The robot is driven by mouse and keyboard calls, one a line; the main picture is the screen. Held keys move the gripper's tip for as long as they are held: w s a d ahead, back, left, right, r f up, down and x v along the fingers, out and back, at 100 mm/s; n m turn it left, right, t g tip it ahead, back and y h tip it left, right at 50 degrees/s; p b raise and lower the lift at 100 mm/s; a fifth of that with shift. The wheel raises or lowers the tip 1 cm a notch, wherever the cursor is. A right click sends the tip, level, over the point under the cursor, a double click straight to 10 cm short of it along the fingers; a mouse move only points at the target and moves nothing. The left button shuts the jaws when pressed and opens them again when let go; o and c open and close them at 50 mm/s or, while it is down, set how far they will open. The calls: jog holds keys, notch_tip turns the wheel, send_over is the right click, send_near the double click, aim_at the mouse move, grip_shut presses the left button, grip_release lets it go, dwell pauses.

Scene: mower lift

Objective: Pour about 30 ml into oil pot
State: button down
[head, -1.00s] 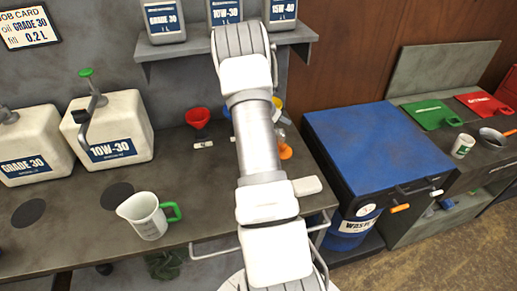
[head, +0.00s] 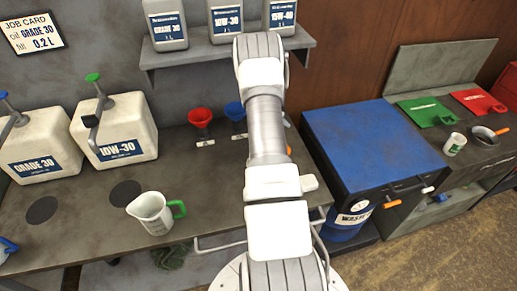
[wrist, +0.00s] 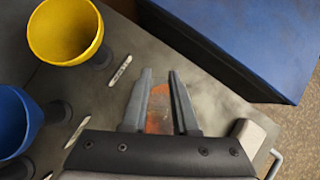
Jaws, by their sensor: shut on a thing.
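My gripper (wrist: 161,75) shows in the wrist view, its two grey fingers pointing away over the bench. It is shut on an orange-brown thing (wrist: 159,108), whose shape is unclear. In the head view my arm hides the gripper; a small orange bit shows beside the arm. A white measuring jug (head: 152,213) with a green handle stands upright on the bench, apart from my gripper. I cannot tell which thing is the oil pot. A white-and-green cup (head: 454,144) and a grey pan (head: 482,137) with an orange handle stand at the right.
Red (head: 200,118), blue (head: 236,112) and yellow (wrist: 66,30) funnels stand along the bench's back. White GRADE 30 (head: 42,150) and 10W-30 (head: 118,137) containers stand left. A blue-topped waste station (head: 375,145) is right of the bench. Bottles line the shelf above.

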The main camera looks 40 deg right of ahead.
jog(key=d+f+y+b, duration=0.1)
jog(key=y+b, duration=0.1)
jog(key=d+f+y+b, duration=0.1)
jog(key=d+y+b, duration=0.1)
jog(key=d+f+y+b, duration=0.1)
jog(key=d+y+b, duration=0.1)
jog(key=b, duration=0.1)
jog(key=shift+f+y, duration=0.3)
jog(key=shift+f, duration=0.1)
jog(key=shift+w+f+b, duration=0.1)
jog(key=shift+b, duration=0.75)
jog(key=shift+y+b, duration=0.3)
jog(key=shift+b, duration=0.35)
